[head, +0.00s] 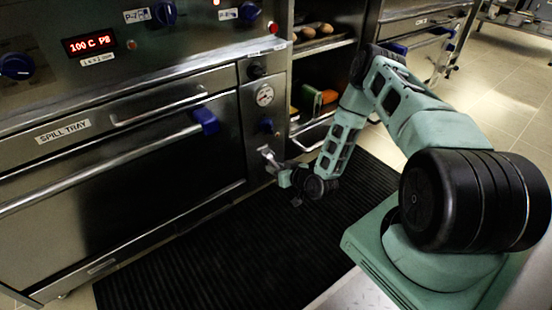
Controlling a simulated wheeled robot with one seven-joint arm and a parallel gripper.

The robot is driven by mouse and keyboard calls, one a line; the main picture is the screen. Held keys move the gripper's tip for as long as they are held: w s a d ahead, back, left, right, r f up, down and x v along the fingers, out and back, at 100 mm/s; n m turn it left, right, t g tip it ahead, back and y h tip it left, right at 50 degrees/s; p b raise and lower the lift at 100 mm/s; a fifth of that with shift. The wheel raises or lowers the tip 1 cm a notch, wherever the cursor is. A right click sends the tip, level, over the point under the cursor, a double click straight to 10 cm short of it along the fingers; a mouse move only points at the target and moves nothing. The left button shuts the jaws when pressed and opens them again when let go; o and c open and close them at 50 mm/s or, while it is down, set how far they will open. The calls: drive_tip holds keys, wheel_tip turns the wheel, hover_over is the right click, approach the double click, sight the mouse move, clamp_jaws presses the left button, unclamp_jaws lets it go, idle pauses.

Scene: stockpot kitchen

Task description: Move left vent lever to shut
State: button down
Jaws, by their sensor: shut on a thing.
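The oven door (120,165) has a long bar handle with a blue latch (206,121). Open shelves with food (318,100) stand to the right. A black ribbed mat (230,255) covers the floor.

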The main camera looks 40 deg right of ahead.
wheel_tip(320, 180, up, 2)
drive_tip(key=g+p, duration=0.2)
drive_tip(key=p, duration=0.2)
drive_tip(key=g+p, duration=0.2)
drive_tip(key=p, duration=0.1)
drive_tip(key=shift+r+g, duration=0.2)
drive_tip(key=shift+g, duration=0.1)
drive_tip(key=shift+p, duration=0.35)
drive_tip(key=shift+r+p, duration=0.15)
drive_tip(key=shift+p, duration=0.15)
drive_tip(key=c, duration=1.1)
unclamp_jaws()
drive_tip(key=shift+c, duration=0.2)
drive_tip(key=shift+r, duration=0.1)
drive_tip(key=p+v, duration=0.6)
drive_tip(key=v, duration=1.1)
drive_tip(key=shift+s, duration=0.25)
